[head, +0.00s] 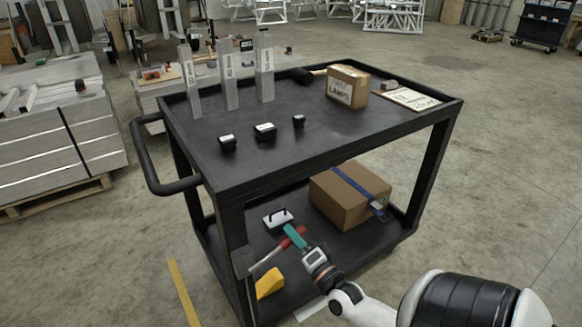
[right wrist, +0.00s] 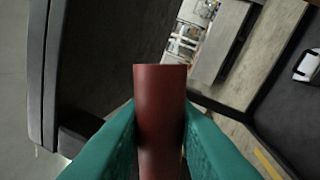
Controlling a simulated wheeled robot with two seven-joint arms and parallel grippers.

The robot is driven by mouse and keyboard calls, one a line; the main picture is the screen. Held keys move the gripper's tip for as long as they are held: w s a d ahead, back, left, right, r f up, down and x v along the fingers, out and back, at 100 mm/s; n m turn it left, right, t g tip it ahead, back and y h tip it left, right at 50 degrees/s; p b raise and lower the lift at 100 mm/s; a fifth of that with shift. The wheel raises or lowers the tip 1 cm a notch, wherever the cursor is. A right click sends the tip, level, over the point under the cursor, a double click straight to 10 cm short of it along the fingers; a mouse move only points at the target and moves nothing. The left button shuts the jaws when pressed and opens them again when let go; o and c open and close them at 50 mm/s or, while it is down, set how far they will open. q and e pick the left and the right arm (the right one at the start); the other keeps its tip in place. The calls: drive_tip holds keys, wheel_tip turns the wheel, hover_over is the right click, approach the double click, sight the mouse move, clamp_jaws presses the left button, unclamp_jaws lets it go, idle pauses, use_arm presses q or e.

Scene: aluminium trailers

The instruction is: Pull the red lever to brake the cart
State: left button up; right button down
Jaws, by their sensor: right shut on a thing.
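The black cart (head: 330,140) stands in the middle of the head view. The red lever (head: 295,236) shows near its lower shelf at the front left, on a thin grey rod that slants down to the left. My right gripper (head: 293,234) reaches it from the lower right, and its teal fingers are at the red grip. In the right wrist view the red lever (right wrist: 160,110) stands between the two teal fingers, which are shut on it; its lower part runs out of the picture. My left gripper is not in view.
The cart's upper shelf holds three grey metal bars (head: 229,75), small black items and a labelled box (head: 348,86). A larger cardboard box (head: 350,195) and a yellow wedge (head: 269,283) are low down. Stacked metal (head: 60,130) stands left; the floor at right is clear.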

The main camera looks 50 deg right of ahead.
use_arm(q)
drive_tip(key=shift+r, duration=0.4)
use_arm(e)
drive_tip(key=shift+d+f, duration=0.1)
drive_tip(key=shift+f, duration=0.05)
drive_tip(key=shift+m, duration=0.3)
drive_tip(key=c, duration=1.2)
unclamp_jaws()
drive_tip(key=shift+f, duration=0.1)
drive_tip(key=shift+c, duration=0.2)
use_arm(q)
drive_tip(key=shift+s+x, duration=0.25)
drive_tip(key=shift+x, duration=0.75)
use_arm(e)
drive_tip(key=v, duration=1.2)
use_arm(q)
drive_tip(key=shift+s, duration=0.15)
